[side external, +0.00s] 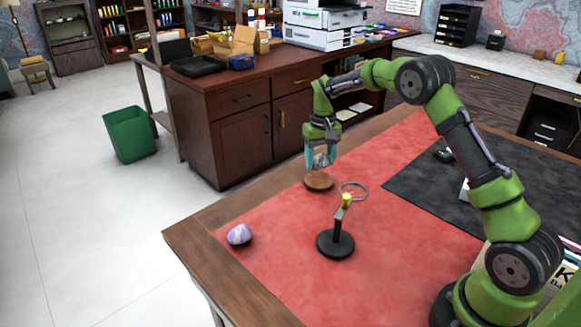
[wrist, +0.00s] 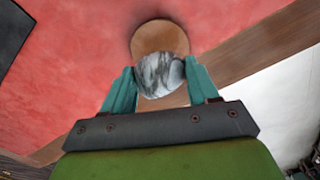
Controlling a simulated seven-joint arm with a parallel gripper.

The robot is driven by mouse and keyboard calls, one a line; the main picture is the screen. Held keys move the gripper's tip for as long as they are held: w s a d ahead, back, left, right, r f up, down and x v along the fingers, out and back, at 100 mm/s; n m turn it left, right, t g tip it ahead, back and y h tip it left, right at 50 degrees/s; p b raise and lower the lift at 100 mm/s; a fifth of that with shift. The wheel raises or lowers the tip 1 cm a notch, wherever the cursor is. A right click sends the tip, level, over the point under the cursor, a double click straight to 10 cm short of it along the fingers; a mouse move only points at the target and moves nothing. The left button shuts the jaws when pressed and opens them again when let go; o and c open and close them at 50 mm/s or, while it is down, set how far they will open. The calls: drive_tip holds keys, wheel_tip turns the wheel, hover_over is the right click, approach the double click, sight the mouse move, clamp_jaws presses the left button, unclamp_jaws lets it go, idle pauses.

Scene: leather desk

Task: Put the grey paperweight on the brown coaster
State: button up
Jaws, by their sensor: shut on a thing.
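The grey paperweight (wrist: 160,76) is a rounded stone with dark and light streaks. My gripper (wrist: 161,82) is shut on it, with one teal finger on each side. In the side external view, my gripper (side external: 320,160) points down and holds the paperweight (side external: 320,160) above the brown coaster (side external: 318,181). The coaster is a round disc lying on the red leather. In the wrist view, the paperweight covers the lower part of the coaster (wrist: 158,36). The paperweight seems a little above the coaster; the exact gap is hard to tell.
A purple-and-white stone (side external: 239,235) lies near the desk's left edge. A black stand (side external: 336,241) with a yellow tip and a ring stands in front of the coaster. A dark mat (side external: 510,180) lies to the right. Red leather between the stone and stand is clear.

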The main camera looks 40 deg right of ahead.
sight(319, 168)
drive_tip(key=shift+f, duration=1.9)
drive_tip(key=shift+f, duration=0.15)
drive_tip(key=o, duration=1.2)
drive_tip(key=shift+c, duration=0.2)
